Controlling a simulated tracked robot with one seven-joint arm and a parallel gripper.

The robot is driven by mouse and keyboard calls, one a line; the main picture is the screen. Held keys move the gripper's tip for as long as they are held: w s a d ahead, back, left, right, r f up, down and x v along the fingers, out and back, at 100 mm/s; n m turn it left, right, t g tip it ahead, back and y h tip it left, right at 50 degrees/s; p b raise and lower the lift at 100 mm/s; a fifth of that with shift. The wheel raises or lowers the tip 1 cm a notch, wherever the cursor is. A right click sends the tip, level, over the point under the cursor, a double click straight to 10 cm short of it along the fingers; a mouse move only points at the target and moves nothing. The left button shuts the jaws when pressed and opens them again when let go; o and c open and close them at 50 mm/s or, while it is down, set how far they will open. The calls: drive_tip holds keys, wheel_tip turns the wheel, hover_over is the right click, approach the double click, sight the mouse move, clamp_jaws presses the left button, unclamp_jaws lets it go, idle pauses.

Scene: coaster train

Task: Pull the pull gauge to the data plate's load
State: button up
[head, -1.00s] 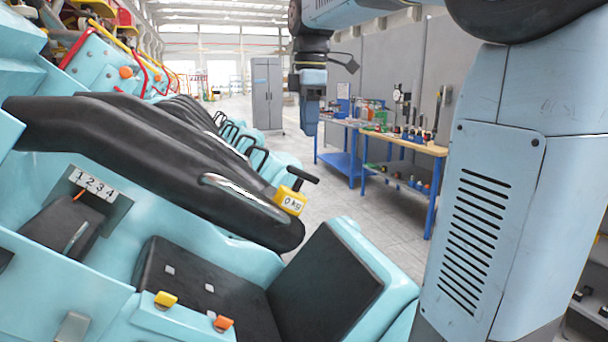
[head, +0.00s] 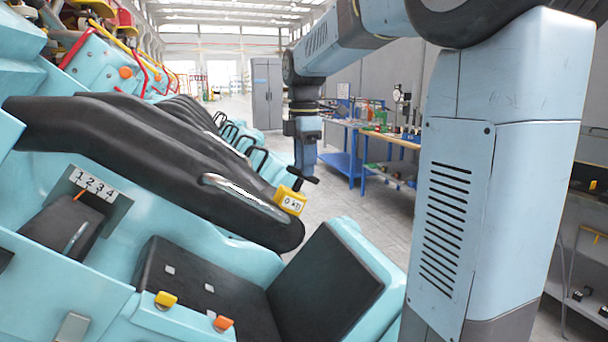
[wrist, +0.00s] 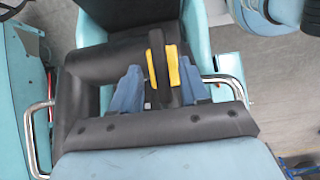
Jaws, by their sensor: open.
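The yellow pull gauge (head: 290,201) sits on the end of the black padded restraint bar (head: 235,200) in the head view, beside a metal grab bar. Its small display seems to read 0 kg. Its black T-handle (head: 303,174) points up and to the right. My gripper (head: 305,172) hangs pointing down at the handle. In the wrist view, the blue fingers of my gripper (wrist: 158,84) are apart, one on each side of the black handle (wrist: 158,52) and yellow gauge body (wrist: 173,66). I cannot tell whether they touch. No data plate with a load is readable.
A panel numbered 1 to 4 (head: 92,184) with an orange pointer near 1 is at left. An empty seat (head: 325,270) is below the gauge. Workbenches (head: 392,140) with tools and a grey cabinet (head: 268,88) stand behind. The floor between is clear.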

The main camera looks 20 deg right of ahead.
sight(296, 188)
drive_tip(key=shift+f, duration=1.6)
drive_tip(key=shift+c, duration=0.3)
clamp_jaws()
